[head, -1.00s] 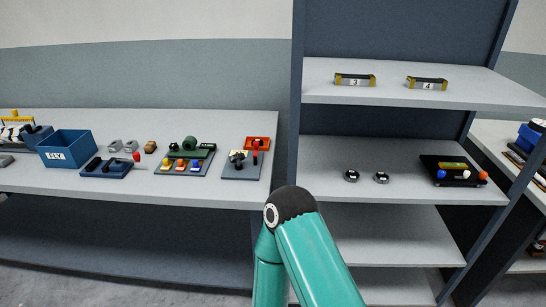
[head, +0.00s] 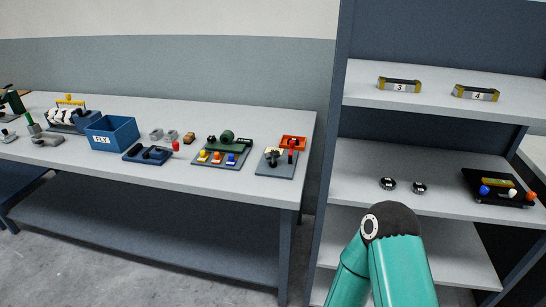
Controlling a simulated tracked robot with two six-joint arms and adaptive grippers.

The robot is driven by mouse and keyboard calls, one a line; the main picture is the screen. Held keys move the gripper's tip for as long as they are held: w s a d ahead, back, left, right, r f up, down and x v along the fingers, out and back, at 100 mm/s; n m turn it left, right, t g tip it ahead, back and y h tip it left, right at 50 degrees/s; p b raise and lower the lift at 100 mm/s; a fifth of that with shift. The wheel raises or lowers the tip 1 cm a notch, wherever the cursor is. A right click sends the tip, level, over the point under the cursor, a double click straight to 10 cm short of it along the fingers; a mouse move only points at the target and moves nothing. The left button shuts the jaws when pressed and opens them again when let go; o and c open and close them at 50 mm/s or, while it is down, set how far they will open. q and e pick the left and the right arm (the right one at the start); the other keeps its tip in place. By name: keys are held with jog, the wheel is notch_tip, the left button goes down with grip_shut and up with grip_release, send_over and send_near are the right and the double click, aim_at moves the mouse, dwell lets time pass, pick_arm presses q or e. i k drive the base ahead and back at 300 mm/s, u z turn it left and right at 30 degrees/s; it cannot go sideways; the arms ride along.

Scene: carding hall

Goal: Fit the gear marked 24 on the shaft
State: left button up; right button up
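Two small dark round parts with pale tops, which may be gears, lie apart on the middle shelf: a left round part (head: 388,184) and a right round part (head: 419,188). I cannot read any number on either, so I cannot tell which is marked 24. A grey plate (head: 279,170) at the bench's right end carries small dark fittings and a red upright piece; I cannot tell whether a shaft is among them. One teal arm link of mine shows at lower right. Neither gripper is in view.
The shelf unit (head: 331,170) holds bars marked 3 (head: 400,85) and 4 (head: 476,94), and a black panel (head: 498,188).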

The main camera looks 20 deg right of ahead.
aim_at(275, 154)
jog(key=i, duration=1)
